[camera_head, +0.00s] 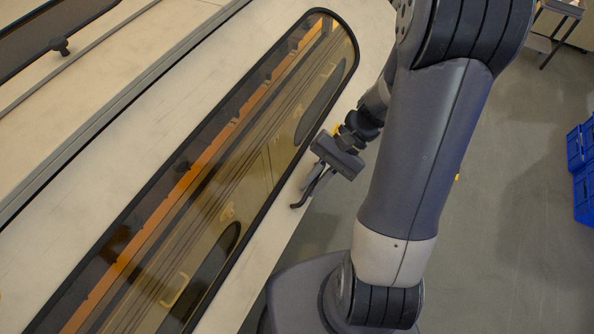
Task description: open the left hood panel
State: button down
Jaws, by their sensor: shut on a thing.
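A cream hood panel (300,222) with a long, rounded, amber-tinted window (240,150) fills the middle of the head view, running diagonally. My gripper (310,192) is at the panel's right edge, beside the window's frame. It is shut on a small dark handle there; the fingers hide most of the handle. A second cream panel (110,60) lies to the upper left, past a grey seam, with a dark window and a dark knob (60,46). I cannot tell from this view how far either panel is raised.
Through the amber window, an orange rail (185,180) and several dark strips show inside. Blue crates (583,160) stand at the right edge, and a stool or small table (562,12) is at the top right.

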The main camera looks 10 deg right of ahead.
jog(key=s+d+r+p, duration=0.1)
jog(key=d+r+p, duration=0.1)
jog(key=r+p, duration=0.2)
jog(key=s+d+r+p, duration=0.1)
jog(key=s+r+p, duration=0.1)
jog(key=r+p, duration=0.2)
jog(key=shift+s+d+r+h, duration=0.15)
jog(key=shift+d+r+h, duration=0.2)
jog(key=shift+r, duration=1.35)
jog(key=c, duration=1.8)
grip_release()
jog(key=shift+d, duration=0.1)
jog(key=b+v, duration=0.1)
jog(key=v, duration=0.9)
jog(key=shift+w+d+r, duration=0.15)
jog(key=shift+w+d, duration=0.1)
jog(key=shift+w, duration=0.05)
